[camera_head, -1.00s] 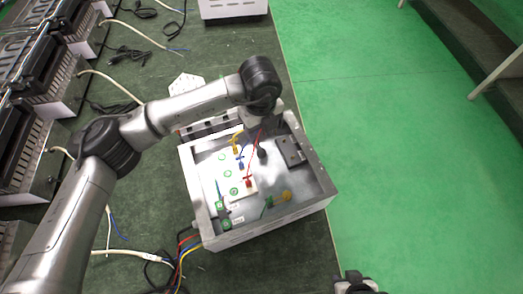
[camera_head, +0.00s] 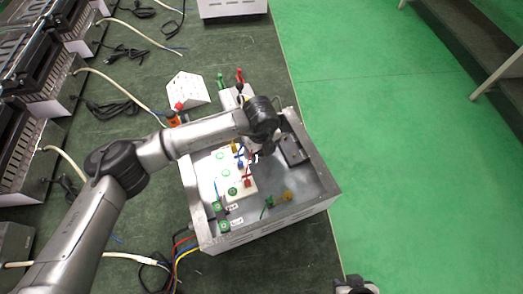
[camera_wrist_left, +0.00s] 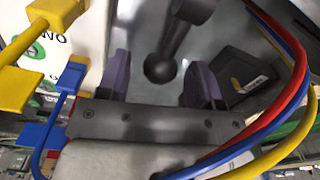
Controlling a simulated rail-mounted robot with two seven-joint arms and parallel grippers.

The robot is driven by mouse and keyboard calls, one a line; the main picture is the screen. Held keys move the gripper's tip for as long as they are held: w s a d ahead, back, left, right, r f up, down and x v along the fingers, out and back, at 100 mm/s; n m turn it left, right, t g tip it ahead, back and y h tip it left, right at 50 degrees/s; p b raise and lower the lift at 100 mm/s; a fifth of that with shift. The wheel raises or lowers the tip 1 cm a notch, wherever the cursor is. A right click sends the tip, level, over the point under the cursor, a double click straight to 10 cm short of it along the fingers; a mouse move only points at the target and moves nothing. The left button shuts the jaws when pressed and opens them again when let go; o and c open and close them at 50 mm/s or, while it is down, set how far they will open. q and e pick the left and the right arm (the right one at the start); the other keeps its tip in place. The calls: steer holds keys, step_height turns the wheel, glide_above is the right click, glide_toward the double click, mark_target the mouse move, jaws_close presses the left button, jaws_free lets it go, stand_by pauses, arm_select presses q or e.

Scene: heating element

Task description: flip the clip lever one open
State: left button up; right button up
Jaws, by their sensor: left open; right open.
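An open metal box (camera_head: 318,190) stands on the dark green bench. Inside is a white panel (camera_head: 207,172) with yellow (camera_head: 234,147), blue (camera_head: 239,164) and red (camera_head: 247,183) clips. My left gripper reaches down into the box; its fingertips are mostly hidden by my wrist in the head view. In the left wrist view my left gripper (camera_wrist_left: 160,85) is open, with a black ball-ended lever (camera_wrist_left: 160,68) between its purple fingers. I cannot tell whether they touch it, nor read a number on it. My right gripper (camera_head: 357,284) is open at the bottom edge, away from the box.
Red, blue and yellow wires (camera_wrist_left: 285,85) arch close beside the left gripper. A black block (camera_head: 292,150) sits inside the box's right side. Several other units line the left side.

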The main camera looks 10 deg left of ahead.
arm_select(q)
steer(key=shift+f, duration=0.3)
jaws_close()
stand_by(0.5)
